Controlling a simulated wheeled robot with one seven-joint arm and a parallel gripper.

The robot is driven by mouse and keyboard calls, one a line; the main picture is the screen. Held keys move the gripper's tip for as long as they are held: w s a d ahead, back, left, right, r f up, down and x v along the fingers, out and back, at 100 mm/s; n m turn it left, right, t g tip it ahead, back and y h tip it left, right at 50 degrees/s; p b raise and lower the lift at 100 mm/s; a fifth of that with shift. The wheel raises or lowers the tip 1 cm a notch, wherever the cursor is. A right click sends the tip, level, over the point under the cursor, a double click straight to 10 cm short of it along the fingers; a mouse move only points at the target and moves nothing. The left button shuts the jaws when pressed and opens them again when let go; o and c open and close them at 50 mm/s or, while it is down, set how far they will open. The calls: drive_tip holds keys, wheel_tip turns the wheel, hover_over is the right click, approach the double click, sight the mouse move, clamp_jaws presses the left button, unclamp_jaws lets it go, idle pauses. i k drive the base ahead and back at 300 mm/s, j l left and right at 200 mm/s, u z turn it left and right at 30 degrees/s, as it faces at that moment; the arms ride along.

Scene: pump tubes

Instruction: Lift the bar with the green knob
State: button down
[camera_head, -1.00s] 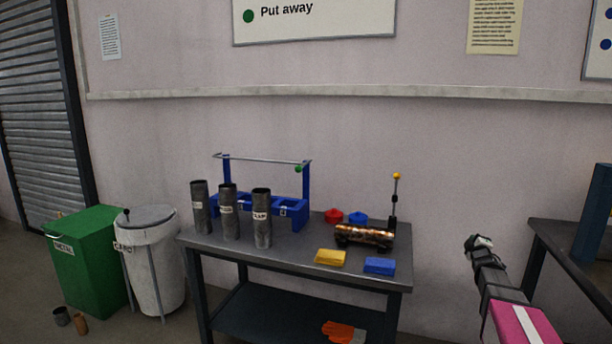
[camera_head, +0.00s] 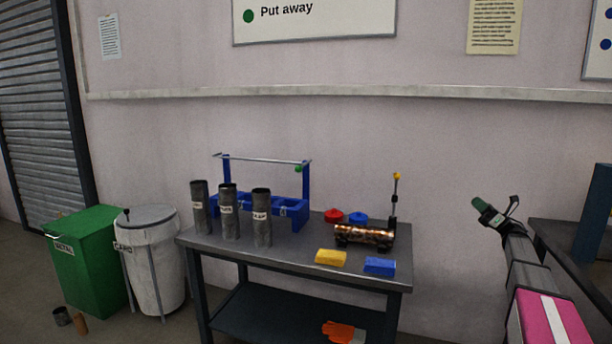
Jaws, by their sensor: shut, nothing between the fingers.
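A metal bar (camera_head: 250,158) runs across the top of a blue rack (camera_head: 306,185) at the back of the table. The green knob (camera_head: 299,168) is at the bar's right end. The rack's front is partly hidden by grey tubes. My gripper (camera_head: 477,203) is far to the right of the bar, in the air past the table's right edge. It is shut and empty, and touches nothing.
Labelled grey tubes (camera_head: 229,212) stand at the front left of the table (camera_head: 290,258). A copper cylinder (camera_head: 364,235), a yellow-topped post (camera_head: 395,196), red and blue lids, and yellow and blue blocks lie to the right. Another table (camera_head: 570,255) stands far right.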

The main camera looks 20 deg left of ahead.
sight(298, 170)
drive_tip(key=j, duration=3)
